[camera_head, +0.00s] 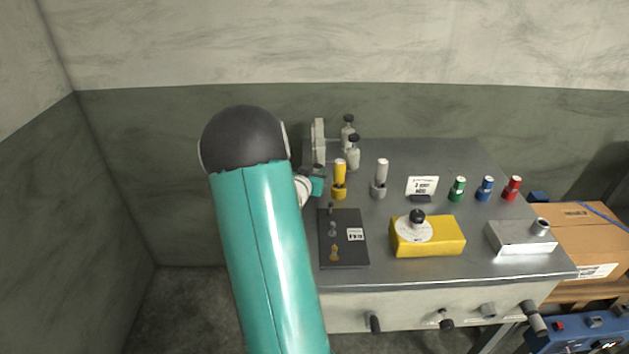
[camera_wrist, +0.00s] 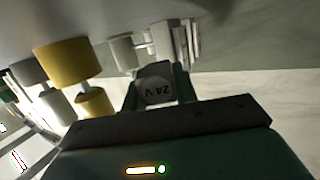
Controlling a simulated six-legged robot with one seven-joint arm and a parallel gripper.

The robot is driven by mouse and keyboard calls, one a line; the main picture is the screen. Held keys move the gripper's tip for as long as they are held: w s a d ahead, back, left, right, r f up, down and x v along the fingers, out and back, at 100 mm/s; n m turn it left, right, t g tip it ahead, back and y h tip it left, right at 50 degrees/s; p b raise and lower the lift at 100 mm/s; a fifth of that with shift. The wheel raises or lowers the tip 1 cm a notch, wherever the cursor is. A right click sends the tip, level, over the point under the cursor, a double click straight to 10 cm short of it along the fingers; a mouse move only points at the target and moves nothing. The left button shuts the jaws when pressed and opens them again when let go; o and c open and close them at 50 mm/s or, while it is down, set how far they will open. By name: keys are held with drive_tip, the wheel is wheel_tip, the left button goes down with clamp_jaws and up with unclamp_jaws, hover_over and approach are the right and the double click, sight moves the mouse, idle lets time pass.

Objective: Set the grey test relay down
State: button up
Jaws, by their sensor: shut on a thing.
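My gripper (camera_wrist: 157,88) is shut on a grey round thing marked "24 V" (camera_wrist: 157,92), which I take to be the grey test relay. Its lower part is hidden between the fingers. In the head view my gripper (camera_head: 317,183) is at the left edge of the metal bench (camera_head: 450,160), left of a yellow cylinder piece (camera_head: 340,180). My arm covers much of that side. I cannot tell whether the relay touches the bench. The yellow piece also shows at the left in the wrist view (camera_wrist: 68,62).
A grey-and-white cylinder piece (camera_head: 381,180) stands right of the yellow one. A white stand (camera_head: 318,140) and bottles (camera_head: 353,155) are behind. A dark board (camera_head: 343,258), yellow dial box (camera_head: 440,240), silver box (camera_head: 515,238) and green, blue and red pieces (camera_head: 485,188) occupy the bench.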

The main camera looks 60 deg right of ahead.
drive_tip(key=shift+w+d+f, duration=0.1)
drive_tip(key=shift+d+f, duration=0.05)
drive_tip(key=shift+f, duration=0.85)
drive_tip(key=shift+w+d+f, duration=0.1)
drive_tip(key=shift+d+f, duration=0.05)
drive_tip(key=shift+f, duration=0.8)
drive_tip(key=shift+f, duration=0.1)
drive_tip(key=o, duration=1)
drive_tip(key=shift+o, duration=0.2)
drive_tip(key=shift+a, duration=0.15)
drive_tip(key=w+v, duration=0.1)
drive_tip(key=v, duration=1)
drive_tip(key=shift+s+a+r, duration=0.2)
drive_tip(key=shift+s+a, duration=0.15)
drive_tip(key=shift+s, duration=0.2)
